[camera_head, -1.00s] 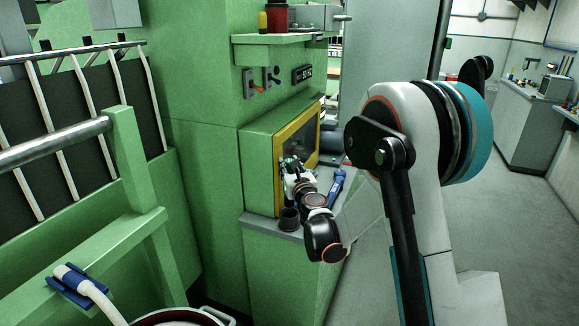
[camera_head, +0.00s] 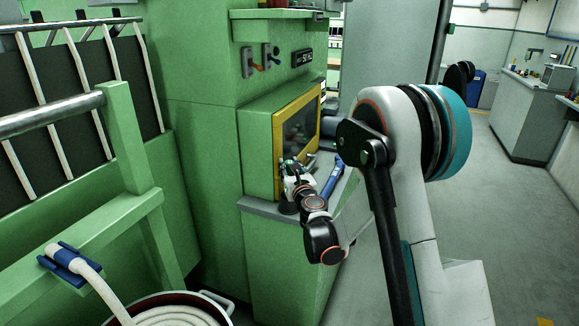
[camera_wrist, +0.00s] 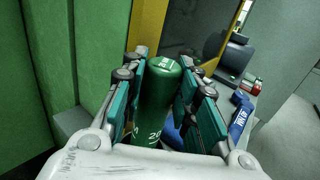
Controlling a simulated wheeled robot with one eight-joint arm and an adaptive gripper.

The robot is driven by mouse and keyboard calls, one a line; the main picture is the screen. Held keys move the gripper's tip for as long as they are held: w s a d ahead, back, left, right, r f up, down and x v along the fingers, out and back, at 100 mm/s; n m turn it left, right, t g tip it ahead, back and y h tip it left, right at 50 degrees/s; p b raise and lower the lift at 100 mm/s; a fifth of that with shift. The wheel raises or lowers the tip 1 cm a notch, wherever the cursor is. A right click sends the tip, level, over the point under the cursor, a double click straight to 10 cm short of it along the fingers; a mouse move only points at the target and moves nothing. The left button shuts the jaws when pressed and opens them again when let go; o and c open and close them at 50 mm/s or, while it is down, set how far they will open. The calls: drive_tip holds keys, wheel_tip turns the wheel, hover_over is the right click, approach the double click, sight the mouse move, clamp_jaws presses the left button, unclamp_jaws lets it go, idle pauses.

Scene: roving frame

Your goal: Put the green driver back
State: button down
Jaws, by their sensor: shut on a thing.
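The green driver (camera_wrist: 160,100) shows in the wrist view as a green cylinder with white markings, between the two teal-padded fingers of my gripper (camera_wrist: 163,62). My gripper is shut on it. In the head view my gripper (camera_head: 289,168) is in front of the yellow-framed window, above the ledge. The driver is too small there to make out clearly, and its lower end is hidden.
A blue tool (camera_head: 332,177) lies on the grey ledge to the right of my gripper; it also shows in the wrist view (camera_wrist: 239,112). The yellow-framed window (camera_head: 298,143) is close behind. A green rail frame (camera_head: 125,140) stands at left. The floor (camera_head: 480,190) at right is clear.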

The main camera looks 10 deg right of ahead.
drive_tip(key=c, duration=1.2)
unclamp_jaws()
drive_tip(key=shift+s, duration=0.1)
drive_tip(key=s, duration=1.2)
drive_tip(key=shift+d, duration=0.15)
drive_tip(key=s+d+r+m+g+h, duration=0.25)
drive_tip(key=s+d+r+m, duration=0.2)
drive_tip(key=m, duration=0.55)
drive_tip(key=s+d+r+m+g+h, duration=0.25)
drive_tip(key=s+r+m, duration=0.3)
drive_tip(key=m, duration=0.45)
drive_tip(key=s+a+f+m+g+y, duration=0.1)
drive_tip(key=s+a+f+m+g, duration=0.1)
drive_tip(key=s+m, duration=0.3)
drive_tip(key=s+a+f+m+g+y, duration=0.2)
drive_tip(key=s+m, duration=0.3)
drive_tip(key=s, duration=0.6)
drive_tip(key=s+a+f+m+g+y, duration=0.1)
drive_tip(key=s+a+f+m+g, duration=0.1)
drive_tip(key=s+m, duration=0.4)
drive_tip(key=shift+s+a+f+y, duration=0.2)
drive_tip(key=shift+s+a, duration=0.15)
drive_tip(key=shift+s, duration=0.35)
drive_tip(key=shift+s+a+f+y, duration=0.15)
drive_tip(key=shift+s+a, duration=0.15)
drive_tip(key=shift+s, duration=0.35)
